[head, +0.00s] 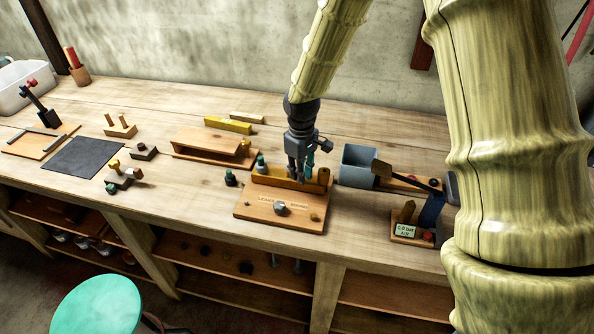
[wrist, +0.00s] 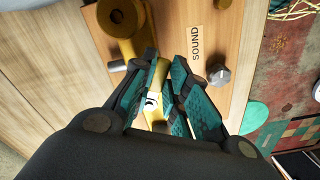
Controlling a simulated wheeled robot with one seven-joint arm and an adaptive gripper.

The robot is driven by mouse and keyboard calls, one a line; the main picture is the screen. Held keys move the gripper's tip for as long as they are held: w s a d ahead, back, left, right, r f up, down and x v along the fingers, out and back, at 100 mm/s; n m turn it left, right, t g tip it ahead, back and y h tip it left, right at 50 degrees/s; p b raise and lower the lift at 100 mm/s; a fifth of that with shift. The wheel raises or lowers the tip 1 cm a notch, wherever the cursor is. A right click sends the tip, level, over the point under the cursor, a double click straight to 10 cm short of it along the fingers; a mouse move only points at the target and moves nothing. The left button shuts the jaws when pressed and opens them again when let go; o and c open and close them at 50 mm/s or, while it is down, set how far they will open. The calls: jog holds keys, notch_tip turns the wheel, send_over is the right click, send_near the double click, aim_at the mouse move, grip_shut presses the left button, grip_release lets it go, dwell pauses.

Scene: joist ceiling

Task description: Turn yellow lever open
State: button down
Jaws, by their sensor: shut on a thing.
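The yellow lever (wrist: 158,80) lies between the teal-padded fingers of my gripper (wrist: 164,60) in the wrist view. My gripper is shut on it, with a finger along each side. In the head view my gripper (head: 300,173) points down at the back right of a wooden board (head: 258,208) with printed lettering. There the fingers hide the lever. A brass-coloured round fitting (wrist: 121,16) and pipe are just beyond the lever in the wrist view.
A grey hex knob (head: 281,209) sits on the board's front part.

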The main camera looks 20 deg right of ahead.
jog(key=n, duration=0.1)
jog(key=w+d+n+p, duration=0.1)
jog(key=n, duration=0.3)
jog(key=shift+w+d, duration=0.3)
jog(key=shift+n+p, duration=0.3)
jog(key=c, duration=1.4)
grip_release()
notch_tip(320, 180, up, 12)
jog(key=shift+d, duration=0.1)
